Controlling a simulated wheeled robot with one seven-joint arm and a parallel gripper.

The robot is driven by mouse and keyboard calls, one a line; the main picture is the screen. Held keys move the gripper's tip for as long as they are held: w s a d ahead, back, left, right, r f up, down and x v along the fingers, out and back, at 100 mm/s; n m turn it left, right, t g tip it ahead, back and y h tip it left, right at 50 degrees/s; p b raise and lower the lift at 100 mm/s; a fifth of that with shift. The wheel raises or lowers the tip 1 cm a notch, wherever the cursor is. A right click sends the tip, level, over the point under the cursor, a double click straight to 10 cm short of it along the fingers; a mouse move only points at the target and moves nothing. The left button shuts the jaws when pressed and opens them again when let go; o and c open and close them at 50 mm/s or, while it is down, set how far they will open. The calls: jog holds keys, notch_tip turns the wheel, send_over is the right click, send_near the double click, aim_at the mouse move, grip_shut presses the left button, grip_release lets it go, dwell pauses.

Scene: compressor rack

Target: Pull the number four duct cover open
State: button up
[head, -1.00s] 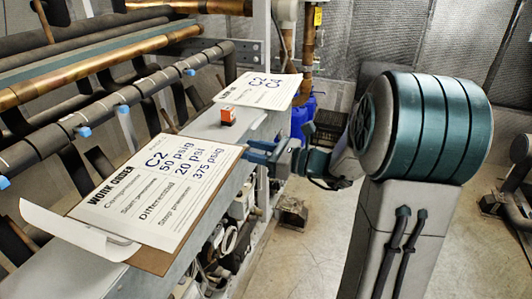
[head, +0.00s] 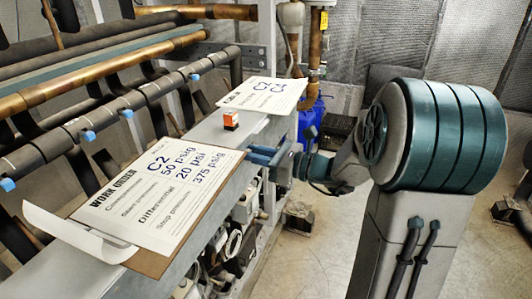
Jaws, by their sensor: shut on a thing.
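The grey duct (head: 205,137) runs from the lower left to the back under the papers. No number can be read on its cover, and much of its top is hidden by the papers. The exact contact is too small to make out.
A work order clipboard (head: 150,203) and another sheet (head: 265,96) lie on the duct. The small orange box (head: 231,119) stands between them. Pipes with blue caps (head: 89,136) run at left. A blue container (head: 312,115) stands behind. Open floor (head: 310,255) lies at right.

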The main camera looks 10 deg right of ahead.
jog(key=shift+s+a+f+b, duration=0.1)
jog(key=shift+a+f+b, duration=0.15)
jog(key=shift+b, duration=0.25)
jog(key=shift+d+f, duration=0.15)
jog(key=shift+f, duration=0.05)
jog(key=d+b, duration=0.1)
jog(key=s+d+t+y, duration=0.1)
jog(key=d+b, duration=0.1)
jog(key=shift+s+f+y+b, duration=0.3)
jog(key=shift+f+y, duration=0.05)
jog(key=shift+y, duration=0.05)
